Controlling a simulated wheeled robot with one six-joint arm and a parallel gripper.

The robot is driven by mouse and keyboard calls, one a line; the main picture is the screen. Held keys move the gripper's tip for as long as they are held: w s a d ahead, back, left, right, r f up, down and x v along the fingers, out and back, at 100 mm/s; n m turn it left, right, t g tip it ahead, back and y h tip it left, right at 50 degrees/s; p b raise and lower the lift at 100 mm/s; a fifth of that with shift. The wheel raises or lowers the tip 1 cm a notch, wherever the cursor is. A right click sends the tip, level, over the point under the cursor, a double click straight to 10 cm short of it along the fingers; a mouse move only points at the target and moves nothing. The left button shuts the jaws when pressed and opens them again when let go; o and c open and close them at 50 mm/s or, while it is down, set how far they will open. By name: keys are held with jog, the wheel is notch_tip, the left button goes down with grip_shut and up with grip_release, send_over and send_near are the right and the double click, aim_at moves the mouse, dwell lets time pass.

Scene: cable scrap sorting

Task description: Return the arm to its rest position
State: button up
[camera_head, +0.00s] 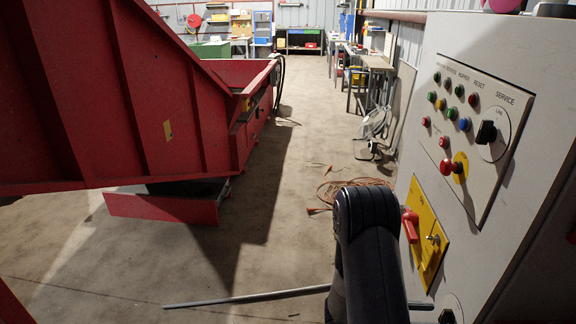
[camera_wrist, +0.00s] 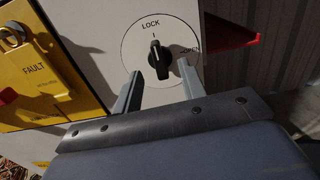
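My gripper (camera_wrist: 160,72) shows in the wrist view with its two grey fingers spread apart and nothing held between them. A black rotary knob (camera_wrist: 158,58) on a round white plate marked LOCK lies just beyond the fingertips, between them in the picture. The knob's pointer stands about upright, towards the "I" mark. I cannot tell how far the fingertips are from the plate. In the head view my black arm (camera_head: 368,240) reaches down in front of the control cabinet (camera_head: 400,165), and my gripper is out of sight. The knob's plate (camera_head: 449,307) shows partly at the bottom edge.
A yellow plate (camera_head: 425,238) with a red handle (camera_head: 410,224) is close to my arm. Buttons and a SERVICE switch (camera_head: 487,132) sit above. A red machine (camera_head: 120,90) fills the left. A grey rod (camera_head: 245,298) and orange cable (camera_head: 355,190) lie on the floor; the middle aisle is clear.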

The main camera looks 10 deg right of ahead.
jog(key=shift+x, duration=1.2)
jog(key=shift+d+f, duration=0.1)
jog(key=shift+d, duration=0.05)
jog(key=shift+m+b, duration=0.4)
jog(key=shift+m, duration=0.1)
